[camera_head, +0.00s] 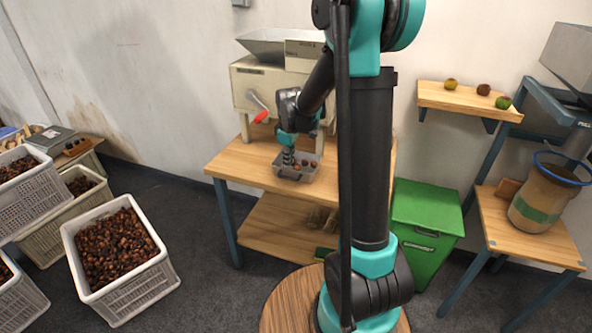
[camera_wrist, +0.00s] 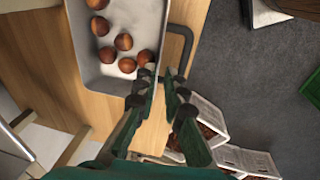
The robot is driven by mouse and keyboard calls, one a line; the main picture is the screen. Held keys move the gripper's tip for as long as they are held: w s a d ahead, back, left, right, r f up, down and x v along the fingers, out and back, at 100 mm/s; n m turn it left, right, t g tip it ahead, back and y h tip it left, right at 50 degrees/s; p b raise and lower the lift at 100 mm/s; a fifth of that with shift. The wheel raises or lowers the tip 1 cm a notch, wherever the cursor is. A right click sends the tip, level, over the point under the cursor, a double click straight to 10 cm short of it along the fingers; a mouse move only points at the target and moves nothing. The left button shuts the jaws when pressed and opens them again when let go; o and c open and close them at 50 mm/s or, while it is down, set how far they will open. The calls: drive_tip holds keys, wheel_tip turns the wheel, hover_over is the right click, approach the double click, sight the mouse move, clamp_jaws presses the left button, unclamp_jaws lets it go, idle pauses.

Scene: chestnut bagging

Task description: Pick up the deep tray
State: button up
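In the head view my gripper (camera_head: 288,158) points down at the tray's left part. I cannot tell whether the fingers touch the tray.
The pale machine (camera_head: 262,82) with a red-tipped lever stands behind the tray on the table (camera_head: 232,160). Crates of chestnuts (camera_head: 130,290) stand on the floor at left. A green bin (camera_head: 425,215) is right of the table. A sack (camera_head: 543,200) stands on a side stand.

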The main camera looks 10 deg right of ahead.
sight(290, 175)
drive_tip(key=shift+w+d+f, duration=0.1)
drive_tip(key=shift+w+f, duration=0.05)
drive_tip(key=shift+f, duration=0.9)
drive_tip(key=shift+w+d+f, duration=0.1)
drive_tip(key=shift+f, duration=1)
drive_tip(key=shift+w+d+f, duration=0.1)
drive_tip(key=shift+w+f, duration=0.05)
drive_tip(key=shift+f, duration=0.9)
clamp_jaws()
drive_tip(key=shift+r, duration=0.1)
